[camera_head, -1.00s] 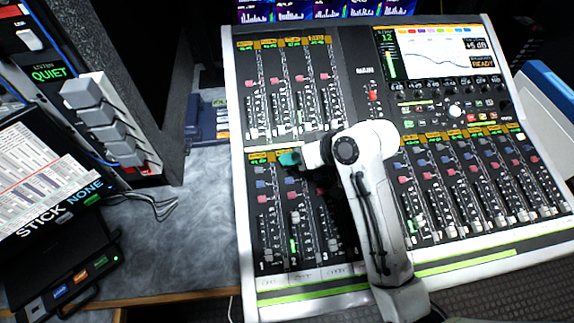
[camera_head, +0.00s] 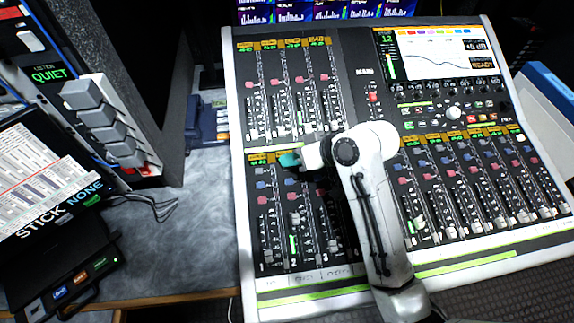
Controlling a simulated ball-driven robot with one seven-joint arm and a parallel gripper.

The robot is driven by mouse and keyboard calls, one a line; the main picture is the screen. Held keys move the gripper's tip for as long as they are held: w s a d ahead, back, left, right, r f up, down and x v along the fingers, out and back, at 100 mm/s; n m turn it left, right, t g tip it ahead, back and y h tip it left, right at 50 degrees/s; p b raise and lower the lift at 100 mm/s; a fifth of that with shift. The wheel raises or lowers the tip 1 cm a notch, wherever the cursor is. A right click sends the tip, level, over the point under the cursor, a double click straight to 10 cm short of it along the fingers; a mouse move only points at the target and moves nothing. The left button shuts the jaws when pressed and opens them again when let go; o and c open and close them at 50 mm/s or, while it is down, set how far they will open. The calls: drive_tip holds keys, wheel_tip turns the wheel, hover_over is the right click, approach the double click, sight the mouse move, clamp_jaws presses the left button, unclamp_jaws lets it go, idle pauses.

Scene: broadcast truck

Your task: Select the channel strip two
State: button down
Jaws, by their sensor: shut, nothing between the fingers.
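The mixing console (camera_head: 240,215) fills the middle and right of the head view. Channel strip two (camera_head: 293,228) is the second strip in the lower left bank, with a blue and a red button, a fader and a lit green meter. My gripper (camera_head: 288,160), with teal fingertips, is shut and empty over the top of strips one and two. It hides the upper part of strip two. I cannot tell whether the tips touch the console. My white arm hides the strips to the right of strip three.
Another fader bank (camera_head: 290,95) lies above, and a lit screen (camera_head: 437,52) is at the upper right. More strips (camera_head: 480,185) fill the lower right. A rack with grey blocks (camera_head: 97,115) stands left. The grey desk (camera_head: 205,225) between them is mostly clear.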

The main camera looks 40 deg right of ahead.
sight(292, 174)
drive_tip(key=shift+f, duration=0.15)
idle(0.7)
drive_tip(key=shift+f, duration=0.25)
drive_tip(key=shift+f, duration=0.4)
idle(0.7)
drive_tip(key=shift+r, duration=0.1)
drive_tip(key=shift+r+p, duration=0.75)
drive_tip(key=shift+p, duration=0.15)
drive_tip(key=r+p, duration=0.5)
drive_tip(key=shift+s+a, duration=0.15)
drive_tip(key=shift+s, duration=0.2)
idle(0.8)
